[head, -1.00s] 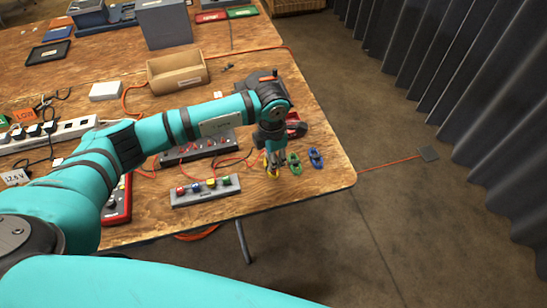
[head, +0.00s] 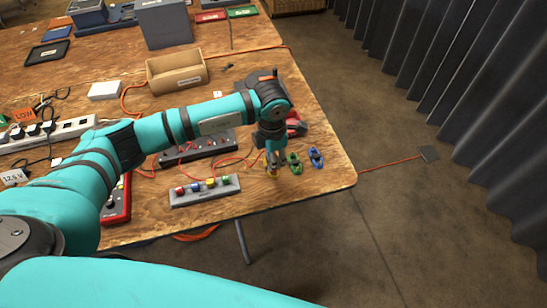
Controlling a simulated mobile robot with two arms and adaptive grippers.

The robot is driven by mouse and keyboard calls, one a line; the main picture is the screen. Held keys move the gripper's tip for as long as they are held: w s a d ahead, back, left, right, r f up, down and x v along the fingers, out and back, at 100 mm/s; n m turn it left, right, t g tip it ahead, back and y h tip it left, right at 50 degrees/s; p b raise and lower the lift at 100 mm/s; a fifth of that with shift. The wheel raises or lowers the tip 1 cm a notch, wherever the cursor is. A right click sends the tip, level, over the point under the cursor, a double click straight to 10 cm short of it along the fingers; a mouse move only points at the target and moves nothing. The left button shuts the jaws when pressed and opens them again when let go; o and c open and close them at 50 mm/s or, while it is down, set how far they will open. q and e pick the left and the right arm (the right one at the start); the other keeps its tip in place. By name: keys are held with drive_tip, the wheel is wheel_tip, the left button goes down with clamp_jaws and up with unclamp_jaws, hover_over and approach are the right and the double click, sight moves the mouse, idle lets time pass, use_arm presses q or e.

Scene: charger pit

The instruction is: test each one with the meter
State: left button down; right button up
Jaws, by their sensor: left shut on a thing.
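My left gripper (head: 271,163) points down near the right front of the wooden table, shut on a small yellow clip-like piece (head: 272,174), which is mostly hidden by the fingers. A green piece (head: 294,163) and a blue piece (head: 316,158) of like shape lie just to its right. A red-cased device (head: 117,207), perhaps the meter, lies at the front edge left of centre, partly covered by my arm. A grey strip with coloured knobs (head: 205,191) lies left of the gripper. My right gripper is not in view.
A dark strip with red leads (head: 205,146) lies behind the grey strip. A cardboard bin (head: 177,72) stands farther back. A power strip (head: 50,134) and an orange LOW card (head: 25,115) are at left. A red object (head: 296,125) is behind the gripper.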

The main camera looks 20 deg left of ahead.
use_arm(q)
drive_tip(key=shift+f, duration=0.15)
drive_tip(key=c, duration=0.9)
unclamp_jaws()
drive_tip(key=shift+r+p, duration=2.05)
drive_tip(key=shift+r, duration=1.75)
